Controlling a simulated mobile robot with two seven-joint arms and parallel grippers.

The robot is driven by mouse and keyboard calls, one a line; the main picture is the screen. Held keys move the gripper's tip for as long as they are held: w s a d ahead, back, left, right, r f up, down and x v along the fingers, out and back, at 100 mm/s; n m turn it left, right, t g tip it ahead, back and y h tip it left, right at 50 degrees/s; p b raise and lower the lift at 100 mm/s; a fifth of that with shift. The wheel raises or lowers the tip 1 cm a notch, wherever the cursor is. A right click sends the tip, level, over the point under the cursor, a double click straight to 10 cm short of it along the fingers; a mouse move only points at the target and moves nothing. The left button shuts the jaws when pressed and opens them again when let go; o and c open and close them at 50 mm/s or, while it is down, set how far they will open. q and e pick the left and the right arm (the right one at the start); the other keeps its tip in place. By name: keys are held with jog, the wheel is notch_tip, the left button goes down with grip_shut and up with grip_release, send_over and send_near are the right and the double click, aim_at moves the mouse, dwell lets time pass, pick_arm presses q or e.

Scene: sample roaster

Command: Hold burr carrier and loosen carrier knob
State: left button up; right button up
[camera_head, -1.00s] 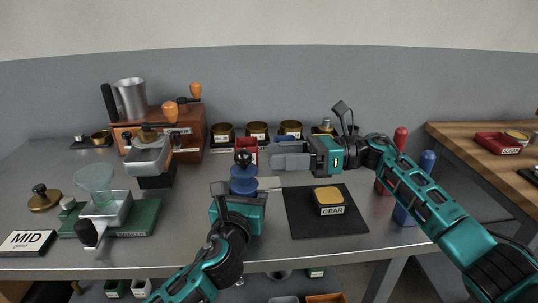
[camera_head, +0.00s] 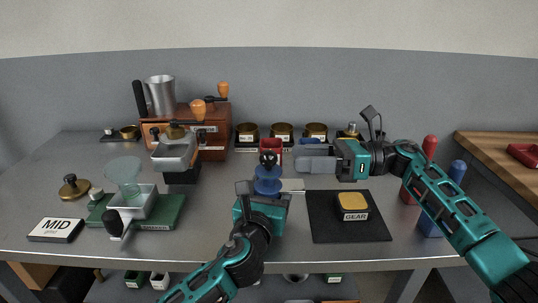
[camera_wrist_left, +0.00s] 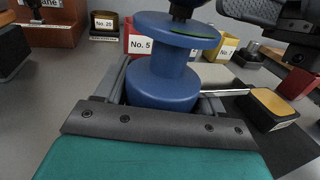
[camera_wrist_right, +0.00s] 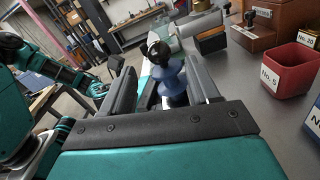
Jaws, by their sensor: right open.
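The burr carrier is a blue spool-like piece (camera_head: 267,186) with a black carrier knob (camera_head: 268,158) on top, standing upright. In the left wrist view the blue carrier (camera_wrist_left: 163,75) sits between my left fingers. My left gripper (camera_head: 264,196) is shut on its lower part. My right gripper (camera_head: 299,158) is open and empty, to the right of the knob at about its height, pointing left. In the right wrist view the knob (camera_wrist_right: 160,52) and carrier (camera_wrist_right: 171,80) show ahead between the open fingers, apparently clear of them.
A red No. 5 bin (camera_head: 270,146) stands behind the carrier. A black mat (camera_head: 325,230) with a yellow-topped GEAR block (camera_head: 352,203) lies to the right. A grinder with a glass cup (camera_head: 124,173) is at the left. Red and blue bottles (camera_head: 456,173) stand near the right arm.

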pick_arm(q)
jog(key=o, duration=0.5)
jog(key=shift+c, duration=0.2)
